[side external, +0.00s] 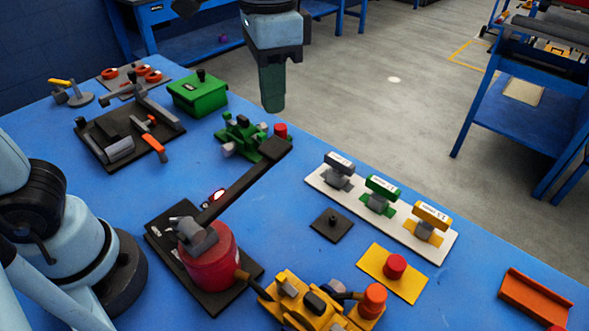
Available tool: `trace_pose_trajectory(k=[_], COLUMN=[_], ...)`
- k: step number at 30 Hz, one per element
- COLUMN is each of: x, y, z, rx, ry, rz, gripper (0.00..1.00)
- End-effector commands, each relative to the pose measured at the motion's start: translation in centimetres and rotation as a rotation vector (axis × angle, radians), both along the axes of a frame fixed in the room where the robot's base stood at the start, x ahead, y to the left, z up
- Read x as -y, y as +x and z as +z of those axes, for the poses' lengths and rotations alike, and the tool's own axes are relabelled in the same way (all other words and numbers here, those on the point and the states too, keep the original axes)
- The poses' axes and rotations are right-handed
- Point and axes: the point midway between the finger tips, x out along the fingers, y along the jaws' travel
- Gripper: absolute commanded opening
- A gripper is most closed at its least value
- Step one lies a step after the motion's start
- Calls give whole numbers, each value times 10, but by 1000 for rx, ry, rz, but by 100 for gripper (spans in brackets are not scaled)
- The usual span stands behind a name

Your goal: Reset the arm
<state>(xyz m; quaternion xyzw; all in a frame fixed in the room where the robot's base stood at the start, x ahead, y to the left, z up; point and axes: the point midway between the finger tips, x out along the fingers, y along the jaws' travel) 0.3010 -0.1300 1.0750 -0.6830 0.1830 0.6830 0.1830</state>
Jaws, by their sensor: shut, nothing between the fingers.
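My gripper (272,103) hangs pointing down at the top middle of the side external view, over the far edge of the blue table. Its dark green fingers are together with nothing between them. It is above and behind the green clamp-like fixture (241,137) and apart from everything on the table. My arm's light blue base stands at the lower left.
The blue table (310,235) holds a green box (198,93), a red cylinder with a long dark lever (211,257), a white strip with three handles (320,183), a yellow plate with a red button (394,267), yellow machinery (300,303) and an orange bracket (534,298).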

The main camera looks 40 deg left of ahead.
Motion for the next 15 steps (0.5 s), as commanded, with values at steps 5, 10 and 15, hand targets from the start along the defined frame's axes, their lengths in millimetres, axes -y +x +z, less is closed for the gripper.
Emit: trace_pose_trajectory(k=[5, 10, 15], x=[0, 0, -16], y=[0, 0, 1], z=[3, 2, -8], rx=[0, 1, 57], ry=[0, 0, -24], rz=[0, 1, 57], gripper=[0, 0, 0])
